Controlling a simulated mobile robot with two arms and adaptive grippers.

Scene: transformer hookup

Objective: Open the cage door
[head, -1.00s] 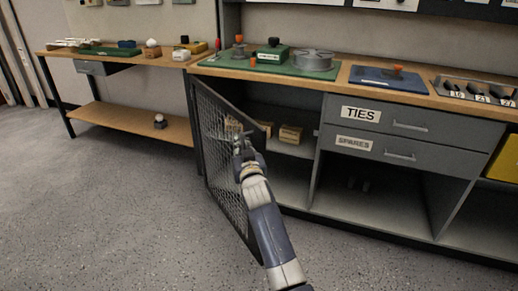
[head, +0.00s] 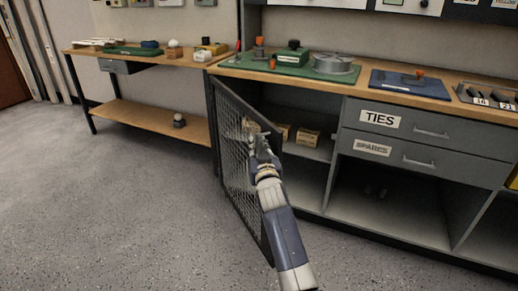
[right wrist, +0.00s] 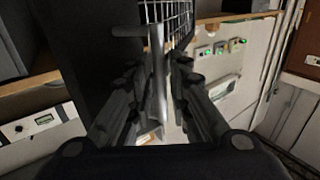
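The cage door (head: 238,150) is a dark-framed mesh panel on the bench's lower cabinet. It stands swung well out from the opening, with its hinge side at the left, by the bench's leg. My right gripper (head: 262,150) is at the upper part of the door, near its free edge. In the right wrist view my right gripper's fingers (right wrist: 157,88) are apart, on either side of a grey upright bar (right wrist: 159,75), which looks like the door's handle. Gaps show beside the bar; contact is not clear. My left gripper is not in view.
Inside the cabinet small cardboard boxes (head: 307,137) sit on a shelf. Drawers labelled TIES (head: 380,119) and SPARES (head: 372,148) are to the right. A side table (head: 150,108) stands at the left. The floor (head: 130,220) left of the door is clear.

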